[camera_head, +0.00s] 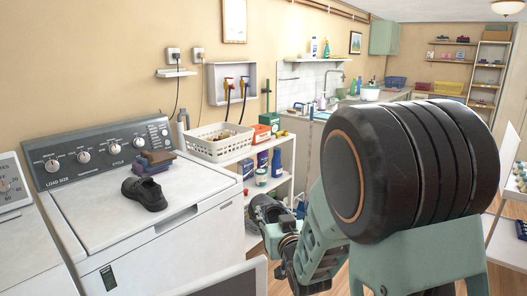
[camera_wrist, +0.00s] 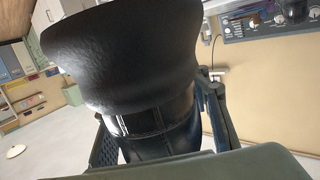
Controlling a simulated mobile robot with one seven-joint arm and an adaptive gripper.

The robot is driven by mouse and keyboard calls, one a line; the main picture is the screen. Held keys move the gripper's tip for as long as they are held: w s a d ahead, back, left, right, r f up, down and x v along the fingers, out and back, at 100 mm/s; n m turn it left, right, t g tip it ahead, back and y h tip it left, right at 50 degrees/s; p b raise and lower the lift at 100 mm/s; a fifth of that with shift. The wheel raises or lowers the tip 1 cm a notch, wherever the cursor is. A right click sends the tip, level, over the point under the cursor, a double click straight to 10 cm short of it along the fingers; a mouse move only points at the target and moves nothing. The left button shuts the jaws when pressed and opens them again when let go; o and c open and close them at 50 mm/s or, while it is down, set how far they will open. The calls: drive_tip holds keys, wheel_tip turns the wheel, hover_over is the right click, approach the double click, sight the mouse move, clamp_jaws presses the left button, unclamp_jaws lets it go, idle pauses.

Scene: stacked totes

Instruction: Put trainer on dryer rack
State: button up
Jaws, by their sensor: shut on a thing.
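My gripper (camera_wrist: 158,118) is shut on a large smooth black thing (camera_wrist: 125,60) with a stitched band, which looks like a black shoe. It fills the middle of the wrist view, with a finger on each side. I cannot tell whether it is the trainer. In the head view my arm hides most of the gripper's end. A black shoe (camera_head: 145,193) sits on the white top of the washer-like machine (camera_head: 95,215), apart from my gripper. I cannot make out a dryer rack in either view.
Folded brown and purple things (camera_head: 155,162) lie behind the shoe. A white shelf unit (camera_head: 226,163) with a white basket (camera_head: 218,152) and bottles stands right of the machine. A pale panel (camera_head: 232,283) edges the bottom. Some wooden floor is free at the right.

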drive_tip(key=s+d+f+m+h, duration=0.1)
drive_tip(key=s+d+m+h, duration=0.15)
drive_tip(key=d, duration=0.85)
wheel_tip(320, 180, up, 17)
drive_tip(key=p, duration=1.7)
drive_tip(key=shift+w+f+t+h, duration=0.15)
drive_tip(key=shift+w+t+h, duration=0.15)
drive_tip(key=shift+w+h, duration=0.15)
drive_tip(key=shift+a, duration=0.1)
